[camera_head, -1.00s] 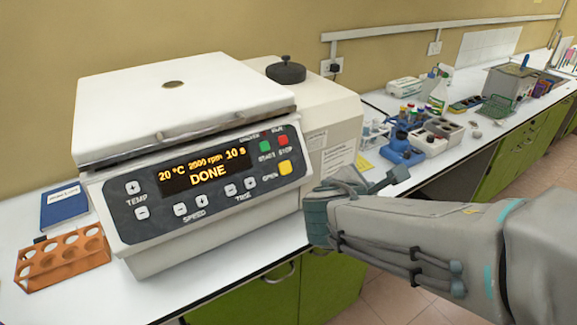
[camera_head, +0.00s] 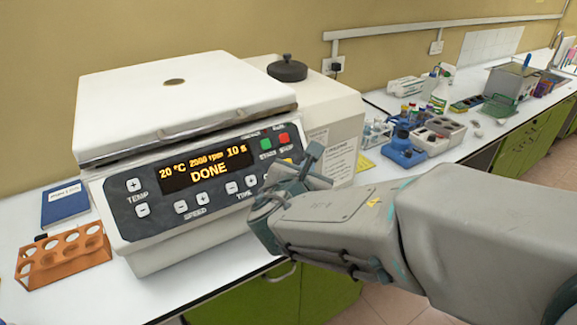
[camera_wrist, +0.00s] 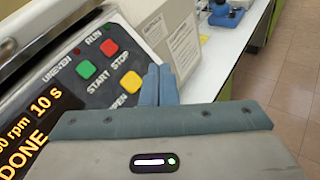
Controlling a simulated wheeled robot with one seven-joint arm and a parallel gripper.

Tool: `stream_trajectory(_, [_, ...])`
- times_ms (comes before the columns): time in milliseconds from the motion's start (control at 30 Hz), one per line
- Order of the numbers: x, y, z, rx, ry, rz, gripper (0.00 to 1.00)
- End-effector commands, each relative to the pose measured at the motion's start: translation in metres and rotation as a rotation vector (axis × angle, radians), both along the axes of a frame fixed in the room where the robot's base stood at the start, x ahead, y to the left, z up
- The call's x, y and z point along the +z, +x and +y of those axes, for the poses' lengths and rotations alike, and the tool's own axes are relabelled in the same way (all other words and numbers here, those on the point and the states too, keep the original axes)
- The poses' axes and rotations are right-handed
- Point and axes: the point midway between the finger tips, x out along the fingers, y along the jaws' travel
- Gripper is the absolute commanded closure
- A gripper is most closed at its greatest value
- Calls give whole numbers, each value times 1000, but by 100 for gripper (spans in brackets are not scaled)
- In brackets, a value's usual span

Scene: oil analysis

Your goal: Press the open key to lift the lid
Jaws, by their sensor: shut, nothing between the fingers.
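The centrifuge (camera_head: 150,235) stands on the bench with its white lid (camera_head: 180,95) down. Its display (camera_head: 205,170) reads 20 °C, 2500 rpm, 10 s and DONE. The yellow open key (camera_wrist: 131,82) shows in the wrist view, below the green start key (camera_wrist: 86,69) and the red stop key (camera_wrist: 109,48). In the head view my gripper mostly hides the yellow key. My gripper (camera_wrist: 159,80) is shut and empty, its fingertips just right of the yellow key. I cannot tell whether they touch the panel. My gripper also shows in the head view (camera_head: 311,158).
An orange tube rack (camera_head: 65,262) and a blue notebook (camera_head: 65,205) lie left of the centrifuge. A blue device (camera_head: 402,150) and a tube rack (camera_head: 376,130) stand to the right on the bench. A black-knobbed unit (camera_head: 287,69) is behind.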

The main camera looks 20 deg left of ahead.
Motion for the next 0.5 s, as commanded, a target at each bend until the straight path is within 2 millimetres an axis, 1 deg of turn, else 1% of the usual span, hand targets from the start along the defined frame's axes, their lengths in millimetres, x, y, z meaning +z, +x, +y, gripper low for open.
stream_trajectory(33, [-8,4,5,1,-2,2,100])
stream_trajectory(300, [-28,25,29,0,0,0,100])
stream_trajectory(500, [-36,34,40,-1,1,1,100])
